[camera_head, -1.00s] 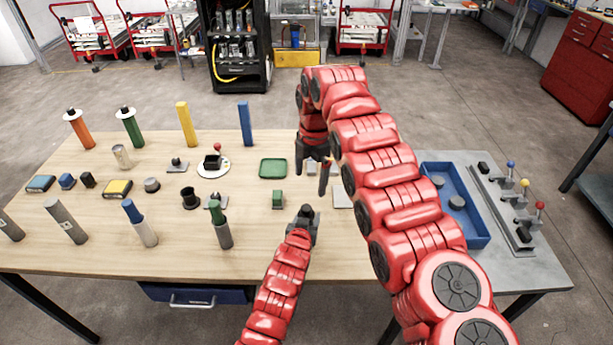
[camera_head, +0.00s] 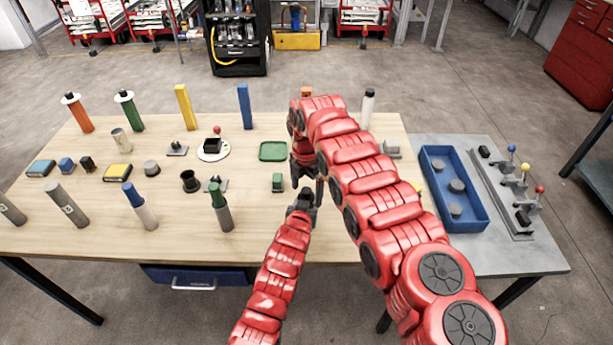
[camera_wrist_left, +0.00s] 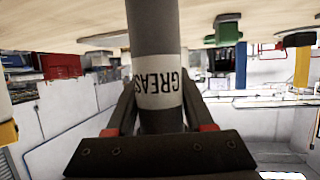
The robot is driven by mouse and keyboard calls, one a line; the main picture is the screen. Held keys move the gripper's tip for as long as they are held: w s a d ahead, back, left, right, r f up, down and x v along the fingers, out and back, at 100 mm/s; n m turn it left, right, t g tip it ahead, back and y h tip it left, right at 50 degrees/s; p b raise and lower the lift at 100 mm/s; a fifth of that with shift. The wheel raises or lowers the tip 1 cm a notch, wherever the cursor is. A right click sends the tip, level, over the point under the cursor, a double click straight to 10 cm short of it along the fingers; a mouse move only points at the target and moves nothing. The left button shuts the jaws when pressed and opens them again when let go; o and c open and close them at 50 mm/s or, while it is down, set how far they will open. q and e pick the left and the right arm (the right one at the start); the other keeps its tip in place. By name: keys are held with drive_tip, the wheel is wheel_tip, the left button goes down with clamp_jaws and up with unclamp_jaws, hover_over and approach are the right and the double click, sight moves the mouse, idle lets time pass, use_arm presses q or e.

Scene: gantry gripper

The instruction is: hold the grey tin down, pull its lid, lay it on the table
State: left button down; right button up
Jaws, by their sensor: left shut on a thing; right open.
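The grey tin (camera_wrist_left: 155,45) carries a white label reading GREAS and fills the space between my left fingers in the left wrist view. That view is upside down, with the table along its top. My left gripper (camera_head: 303,200) is shut on the tin; it also shows in the left wrist view (camera_wrist_left: 160,118). My right gripper (camera_head: 307,182) points down just beyond the left one, open. In the head view the tin is hidden behind my grippers.
The wooden table (camera_head: 100,232) holds several upright cylinders and small parts on its left. A green tray (camera_head: 273,151) and green block (camera_head: 278,182) lie left of my grippers. A black-capped white bottle (camera_head: 368,108) stands behind my right arm. A blue bin (camera_head: 427,165) is on the right.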

sight(306, 190)
drive_tip(key=shift+f, duration=0.3)
drive_tip(key=shift+c, duration=0.2)
drive_tip(key=c, duration=1.4)
drive_tip(key=shift+o, duration=0.2)
drive_tip(key=shift+r, duration=1.5)
drive_tip(key=shift+r, duration=0.15)
drive_tip(key=shift+r, duration=1.4)
